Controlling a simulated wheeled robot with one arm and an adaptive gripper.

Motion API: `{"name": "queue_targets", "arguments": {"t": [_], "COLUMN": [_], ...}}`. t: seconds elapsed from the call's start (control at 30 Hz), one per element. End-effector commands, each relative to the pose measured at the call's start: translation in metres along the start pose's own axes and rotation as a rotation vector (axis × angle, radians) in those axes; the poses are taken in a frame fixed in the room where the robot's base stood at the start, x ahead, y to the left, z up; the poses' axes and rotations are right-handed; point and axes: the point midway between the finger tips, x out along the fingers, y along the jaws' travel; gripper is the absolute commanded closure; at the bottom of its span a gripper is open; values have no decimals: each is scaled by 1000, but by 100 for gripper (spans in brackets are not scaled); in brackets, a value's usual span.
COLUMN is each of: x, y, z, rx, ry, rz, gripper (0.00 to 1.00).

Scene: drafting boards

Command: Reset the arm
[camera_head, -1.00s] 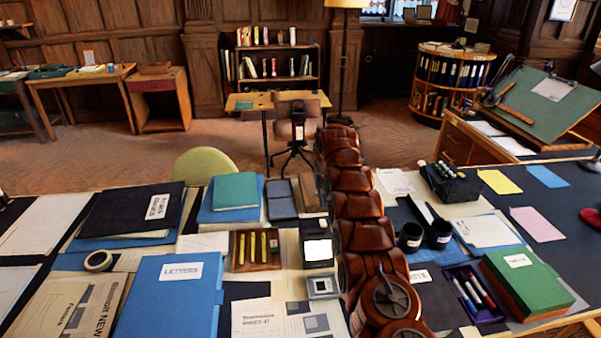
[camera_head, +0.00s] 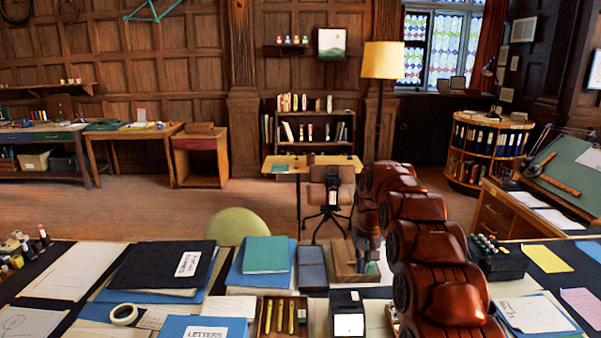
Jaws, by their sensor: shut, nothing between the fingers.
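My arm (camera_head: 440,290), reddish-brown and jointed, rises from the bottom right of the picture and reaches away over the near desk. Its far part bends down behind the nearer links, close to a small brown box (camera_head: 345,265) on the desk. No held object shows.
The near desk is crowded: a black folder (camera_head: 150,264), a teal book (camera_head: 265,254), a pencil tray (camera_head: 282,316), a tape roll (camera_head: 124,314) and a black box (camera_head: 497,262). A green chair (camera_head: 232,225) stands behind it. Open floor (camera_head: 130,215) lies beyond.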

Motion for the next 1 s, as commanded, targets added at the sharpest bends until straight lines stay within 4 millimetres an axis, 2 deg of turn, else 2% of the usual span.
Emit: {"name": "queue_targets", "arguments": {"t": [0.03,0.5,1.0], "x": [-8,-55,-87], "y": [-1,-7,-10], "z": [8,91,196], "rx": [-1,-12,-17], "ry": [-2,-45,-94], "rz": [-1,-7,-1], "gripper": [100,100,100]}}
